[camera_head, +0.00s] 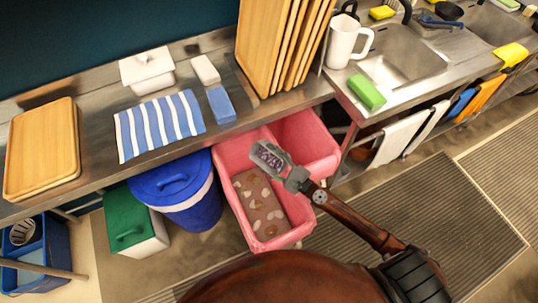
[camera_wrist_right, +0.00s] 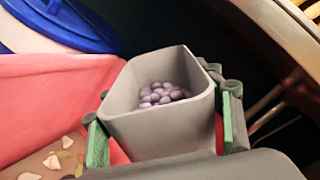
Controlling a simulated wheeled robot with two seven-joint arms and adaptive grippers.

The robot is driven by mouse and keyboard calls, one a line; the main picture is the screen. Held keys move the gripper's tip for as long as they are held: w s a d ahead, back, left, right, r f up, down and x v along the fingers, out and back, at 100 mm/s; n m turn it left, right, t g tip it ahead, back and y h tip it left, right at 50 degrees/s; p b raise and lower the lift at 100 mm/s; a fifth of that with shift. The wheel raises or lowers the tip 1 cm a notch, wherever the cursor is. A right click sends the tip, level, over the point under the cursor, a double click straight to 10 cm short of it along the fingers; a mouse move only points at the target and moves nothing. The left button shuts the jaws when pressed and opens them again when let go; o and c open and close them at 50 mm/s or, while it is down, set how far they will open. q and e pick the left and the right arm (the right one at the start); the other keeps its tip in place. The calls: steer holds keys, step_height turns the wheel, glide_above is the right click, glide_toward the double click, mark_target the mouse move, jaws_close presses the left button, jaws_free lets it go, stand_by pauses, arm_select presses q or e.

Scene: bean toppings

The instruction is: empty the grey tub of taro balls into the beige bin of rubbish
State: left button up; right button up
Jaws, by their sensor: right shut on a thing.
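The grey tub (camera_head: 284,158) is held over the pink bins under the counter. In the right wrist view the tub (camera_wrist_right: 165,135) is tilted a little, with several purple taro balls (camera_wrist_right: 160,94) lying inside it. My right gripper (camera_head: 292,176) is shut on the tub, its green pads on two opposite sides. Below it is a pink bin (camera_head: 228,203) with brown rubbish (camera_head: 258,200) and pale scraps in it. This bin looks pink, not beige; I see no clearly beige open bin. My left gripper is not in view.
A blue lidded bin (camera_head: 185,190) and a green-lidded box (camera_head: 130,222) are to the left. The steel counter (camera_head: 245,112) overhangs the bins. Wooden boards (camera_head: 265,45) stand on it.

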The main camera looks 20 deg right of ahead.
mark_target(262, 166)
steer(key=shift+s+a+f+n, duration=0.2)
steer(key=shift+a+f+n, duration=0.2)
steer(key=shift+n, duration=0.6)
steer(key=n, duration=0.1)
steer(key=a+f+n, duration=0.1)
steer(key=shift+s+f+n+b, duration=0.25)
steer(key=shift+f+n+b, duration=0.05)
steer(key=shift+b, duration=0.05)
steer(key=shift+s+a+f+n, duration=0.2)
steer(key=shift+a+f+n, duration=0.35)
steer(key=shift+n, duration=0.45)
steer(key=shift+s+a+r+n, duration=0.1)
steer(key=shift+n, duration=0.2)
steer(key=shift+a+n+p, duration=0.15)
steer(key=shift+n+p, duration=0.2)
steer(key=shift+n, duration=0.05)
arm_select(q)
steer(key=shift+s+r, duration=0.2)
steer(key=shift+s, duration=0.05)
arm_select(e)
steer(key=shift+s+a+n, duration=0.2)
steer(key=shift+a+n, duration=0.1)
steer(key=shift+n, duration=0.6)
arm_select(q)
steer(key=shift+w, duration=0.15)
arm_select(e)
steer(key=shift+f, duration=0.2)
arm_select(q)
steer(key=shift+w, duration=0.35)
